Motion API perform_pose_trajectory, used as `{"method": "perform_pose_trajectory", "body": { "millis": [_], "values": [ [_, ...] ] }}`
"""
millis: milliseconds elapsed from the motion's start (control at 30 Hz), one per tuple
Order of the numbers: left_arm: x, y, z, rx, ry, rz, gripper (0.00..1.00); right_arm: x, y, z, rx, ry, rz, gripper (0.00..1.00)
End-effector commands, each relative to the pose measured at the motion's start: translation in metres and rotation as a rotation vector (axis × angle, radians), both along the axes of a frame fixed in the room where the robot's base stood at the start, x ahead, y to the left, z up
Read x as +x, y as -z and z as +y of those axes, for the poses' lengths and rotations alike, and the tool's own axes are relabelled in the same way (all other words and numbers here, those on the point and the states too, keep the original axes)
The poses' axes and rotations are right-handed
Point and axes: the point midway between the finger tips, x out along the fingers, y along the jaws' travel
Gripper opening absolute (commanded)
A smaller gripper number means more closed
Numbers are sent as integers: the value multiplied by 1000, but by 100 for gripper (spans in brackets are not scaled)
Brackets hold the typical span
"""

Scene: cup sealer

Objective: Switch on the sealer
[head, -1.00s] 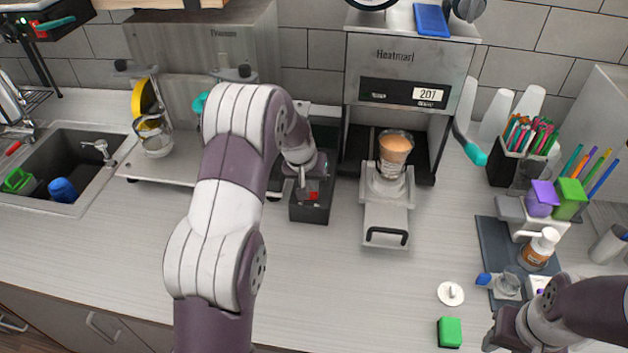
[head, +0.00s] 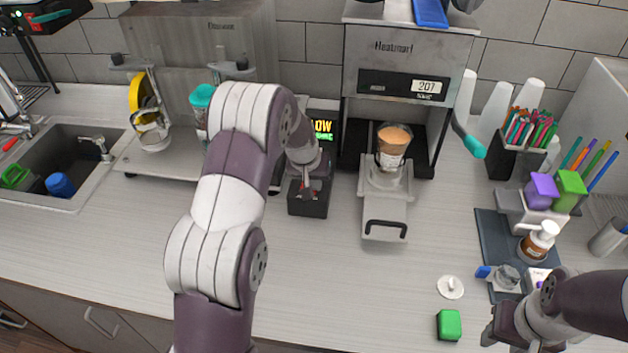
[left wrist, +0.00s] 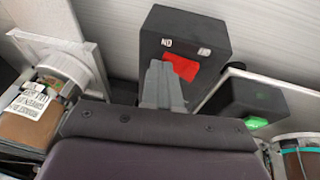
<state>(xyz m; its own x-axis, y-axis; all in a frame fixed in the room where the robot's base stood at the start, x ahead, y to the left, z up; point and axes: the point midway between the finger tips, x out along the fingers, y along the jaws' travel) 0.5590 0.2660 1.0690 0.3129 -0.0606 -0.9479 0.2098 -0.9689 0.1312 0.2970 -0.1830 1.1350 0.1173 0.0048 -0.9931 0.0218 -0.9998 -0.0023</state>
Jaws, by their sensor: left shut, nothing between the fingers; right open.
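The sealer (head: 408,62) is a silver machine with a lit display reading 207. A filled cup (head: 393,148) sits in its pulled-out tray (head: 384,218). Left of it stands a black switch box (head: 307,207) with a red switch (left wrist: 183,66), marked with white letters at one edge in the left wrist view. My left gripper (head: 308,188) is shut and empty, its tips at the red switch and partly covering it; I cannot tell whether they press it. My right gripper (head: 490,338) is open at the lower right, away from the sealer.
A dark device with a lit "LOW" display (head: 323,130) stands behind my left arm. A teal-lidded cup (head: 201,98) is left of it. A green block (head: 449,325) and white disc (head: 451,287) lie at the front right. The counter's front middle is clear.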

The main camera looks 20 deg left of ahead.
Motion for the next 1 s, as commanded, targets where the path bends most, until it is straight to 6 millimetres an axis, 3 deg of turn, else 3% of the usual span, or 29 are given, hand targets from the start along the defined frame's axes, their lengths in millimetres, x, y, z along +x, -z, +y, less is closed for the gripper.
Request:
{"method": "perform_pose_trajectory", "body": {
  "millis": [300, 633, 867, 900, 1000],
  "values": [
    [-3, -3, 13, 0, -1, 0, 0, 0, 4, 0, 0, 0, 0, 43],
    [-3, -8, 13, 0, 0, -1, 0, 0, 0, 0, 0, 0, 0, 43],
    [-1, -57, 10, 0, 3, -2, 0, 0, -38, 0, 0, 0, 0, 43],
    [-3, -54, 7, 0, 3, -6, 0, 1, -20, 0, 0, 0, -2, 43],
    [-9, -76, 1, 1, 4, -7, 0, 0, -10, 0, 0, 0, 1, 43]
  ]
}}
